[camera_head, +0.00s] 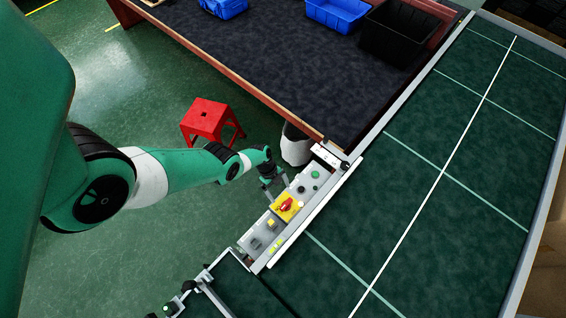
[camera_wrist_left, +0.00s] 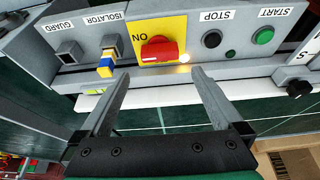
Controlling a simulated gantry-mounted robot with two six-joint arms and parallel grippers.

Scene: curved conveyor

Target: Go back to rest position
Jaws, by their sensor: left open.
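My left arm comes in from the left in the head view. Its gripper (camera_head: 275,188) is close to the control panel (camera_head: 318,170) on the conveyor's edge. In the left wrist view the left gripper (camera_wrist_left: 158,82) is open and empty, with its two fingers spread below the red rotary switch (camera_wrist_left: 159,50) on its yellow plate. The switch also shows in the head view (camera_head: 286,204). The fingertips appear apart from the switch, near the panel's lower edge. My right gripper is in neither view.
The panel carries a green START button (camera_wrist_left: 263,37), a black STOP button (camera_wrist_left: 212,39) and a yellow-blue isolator switch (camera_wrist_left: 106,66). The green conveyor (camera_head: 440,200) is empty. A red stool (camera_head: 206,118) stands on the floor. Blue bins (camera_head: 337,14) and a black bin (camera_head: 398,35) sit on the dark table.

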